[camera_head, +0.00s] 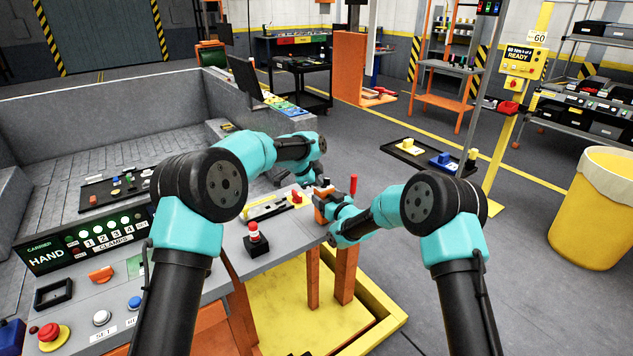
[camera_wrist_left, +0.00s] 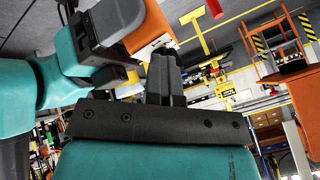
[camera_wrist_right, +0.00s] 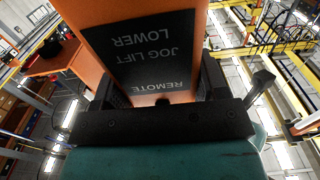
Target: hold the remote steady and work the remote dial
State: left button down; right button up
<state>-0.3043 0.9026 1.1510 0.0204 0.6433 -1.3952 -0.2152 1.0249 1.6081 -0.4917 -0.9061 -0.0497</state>
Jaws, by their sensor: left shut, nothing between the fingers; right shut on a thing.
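The orange remote (camera_wrist_right: 140,75) fills the gap between the fingers of my right gripper (camera_wrist_right: 160,85). Its black label, upside down in the right wrist view, reads REMOTE, JOG LIFT, LOWER. In the head view the remote (camera_head: 322,207) is a small orange block above the corner of the grey console. My left gripper (camera_wrist_left: 165,60) is shut and empty, its fingertips close to the edge of the remote (camera_wrist_left: 145,35) in the left wrist view. I cannot tell whether they touch it. The remote's dial is not clearly visible in any view.
A red upright piece (camera_head: 353,185) stands just right of the remote. The grey console (camera_head: 290,232) carries a red-topped button (camera_head: 254,232). A yellow-edged platform (camera_head: 330,315) lies below. A black tray (camera_head: 425,157) with blue and yellow parts is farther right.

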pick_arm(q)
jog(key=shift+d+r, duration=0.15)
jog(key=shift+d, duration=0.05)
dwell(0.4)
jog(key=shift+s+d, duration=0.25)
jog(key=shift+d, duration=0.45)
jog(key=shift+s, duration=0.1)
jog(key=shift+s+a, duration=0.25)
jog(key=shift+s, duration=0.55)
jog(key=s+f+v, duration=0.1)
jog(key=v, duration=1)
jog(key=shift+s, duration=0.35)
